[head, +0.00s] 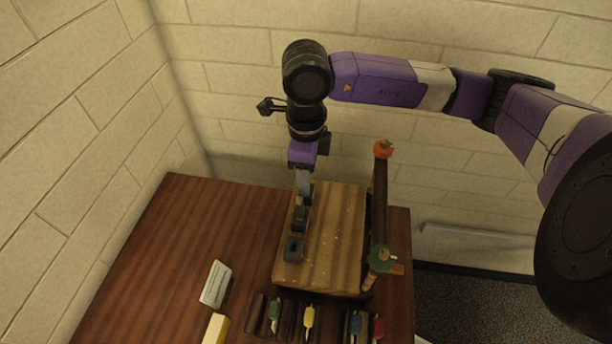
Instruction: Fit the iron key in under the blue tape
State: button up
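The blue tape (355,325) is a small blue patch on a dark wooden rack at the table's front edge, between a yellow and a red patch. I cannot make out the iron key for certain. My gripper (298,222) hangs over the left part of a pale wooden board, pointing down, with dark finger parts. It is seen nearly edge-on, so its opening and anything between the fingers are unclear. The blue tape is in front of it and to the right.
The dark rack (287,322) also bears green (275,313), yellow (309,317) and red (378,328) pieces. A dark post with an orange top (383,149) stands right of the board (338,235). A pale card (216,284) and yellow block (216,329) lie left. The table's left side is clear.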

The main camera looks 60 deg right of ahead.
jog(key=shift+f, duration=0.6)
grip_shut()
jog(key=shift+r, duration=0.1)
